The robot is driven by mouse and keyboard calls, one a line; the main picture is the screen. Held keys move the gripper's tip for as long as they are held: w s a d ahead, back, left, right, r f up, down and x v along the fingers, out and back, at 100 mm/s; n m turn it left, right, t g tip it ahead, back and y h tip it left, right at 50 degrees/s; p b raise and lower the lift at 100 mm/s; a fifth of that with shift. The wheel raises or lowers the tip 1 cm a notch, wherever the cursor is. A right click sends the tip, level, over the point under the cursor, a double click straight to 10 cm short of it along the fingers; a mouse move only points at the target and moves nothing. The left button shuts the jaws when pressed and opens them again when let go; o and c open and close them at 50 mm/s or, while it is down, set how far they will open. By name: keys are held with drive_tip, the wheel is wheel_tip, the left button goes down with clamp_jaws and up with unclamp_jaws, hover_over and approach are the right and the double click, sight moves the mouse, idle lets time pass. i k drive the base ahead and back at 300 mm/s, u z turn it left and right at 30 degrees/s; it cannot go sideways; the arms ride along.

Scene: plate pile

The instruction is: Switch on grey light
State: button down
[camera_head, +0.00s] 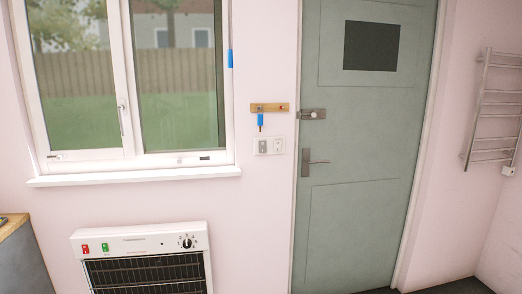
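A light switch plate (269,151) is on the pink wall between the window and the door. It has two switches side by side. The left one is a grey switch (262,146) and the right one is a white switch (278,145). Both are too small to tell whether they are on or off. No grey lamp can be made out. My gripper is not in view.
A wooden hook rack (270,107) with a blue-tagged key (260,121) hangs just above the plate. A grey-green door (360,200) is shut at the right. A white heater (140,240) stands below the window (130,160). A towel rail (490,110) hangs far right.

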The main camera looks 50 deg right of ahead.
sight(262, 144)
drive_tip(key=z, duration=0.1)
drive_tip(key=i, duration=0.95)
drive_tip(key=u, duration=0.1)
